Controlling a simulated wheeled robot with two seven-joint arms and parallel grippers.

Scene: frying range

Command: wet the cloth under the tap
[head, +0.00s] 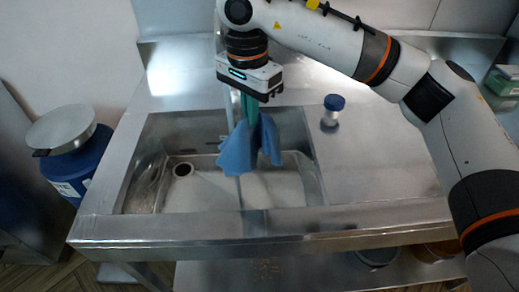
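The blue cloth (240,150) hangs in loose folds from my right gripper (252,112), above the sink basin (290,198). My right gripper points down and its greenish fingers are shut on the top of the cloth. The tap is mostly hidden behind my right gripper and arm; a thin upright pipe shows just left of the wrist. A thin pale vertical streak shows below the cloth; I cannot tell if it is water. My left gripper is not in view.
A small jar with a blue lid (333,108) stands on the steel counter (385,165) right of the sink. A large blue drum (75,160) with a grey lid stands at the left. Boxes (505,80) sit at the far right. The front counter edge is clear.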

